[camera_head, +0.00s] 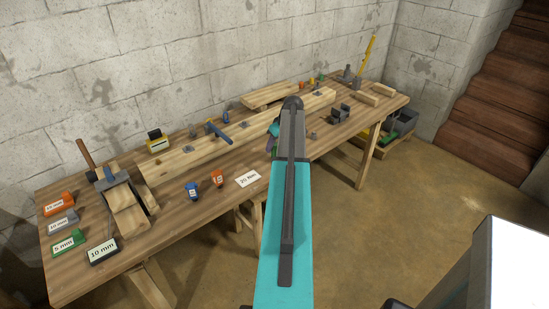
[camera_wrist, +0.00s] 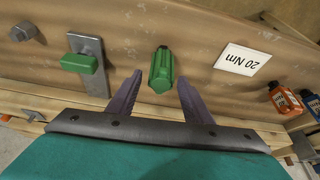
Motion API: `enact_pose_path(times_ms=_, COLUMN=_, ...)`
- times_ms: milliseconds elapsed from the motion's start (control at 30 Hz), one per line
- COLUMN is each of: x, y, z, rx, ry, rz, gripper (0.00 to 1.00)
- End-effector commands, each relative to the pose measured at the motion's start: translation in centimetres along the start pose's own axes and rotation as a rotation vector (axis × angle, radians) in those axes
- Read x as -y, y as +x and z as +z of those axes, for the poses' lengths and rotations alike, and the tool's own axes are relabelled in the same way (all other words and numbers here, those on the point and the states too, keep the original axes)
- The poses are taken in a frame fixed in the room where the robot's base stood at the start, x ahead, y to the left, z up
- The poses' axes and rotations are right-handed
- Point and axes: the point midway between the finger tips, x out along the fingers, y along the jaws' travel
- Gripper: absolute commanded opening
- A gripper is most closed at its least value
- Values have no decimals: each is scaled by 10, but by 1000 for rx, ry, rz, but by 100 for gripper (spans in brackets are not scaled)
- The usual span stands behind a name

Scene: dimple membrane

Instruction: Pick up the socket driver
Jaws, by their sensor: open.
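A green-handled tool (camera_wrist: 161,70), which looks like the socket driver, is on the wooden workbench in the wrist view. Its green ribbed handle end faces the camera, with a small dark part at the far end. My gripper (camera_wrist: 160,82) is open, with its two purple fingers pointing toward the tool. The handle shows between the fingertips, with a gap on each side; I cannot tell the height between them.
A grey plate with a green block (camera_wrist: 82,62) lies left of the tool in the wrist view. A "20 Nm" card (camera_wrist: 243,59) lies to its right, with orange (camera_wrist: 285,100) and blue (camera_wrist: 311,104) items beyond. A long timber beam (camera_head: 190,157) runs along the bench.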

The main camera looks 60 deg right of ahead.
Motion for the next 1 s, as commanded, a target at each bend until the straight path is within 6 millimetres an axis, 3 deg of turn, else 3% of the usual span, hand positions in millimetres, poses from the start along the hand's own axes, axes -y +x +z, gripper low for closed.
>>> enact_pose_path(times_ms=267, x=0, y=3, z=0, rx=0, ry=1, rz=0, gripper=46)
enact_pose_path(times_ms=733, x=0, y=44, z=3, rx=1, ry=2, rz=-1, gripper=46)
enact_pose_path(times_ms=1000, x=0, y=52, z=4, rx=0, ry=2, rz=1, gripper=46)
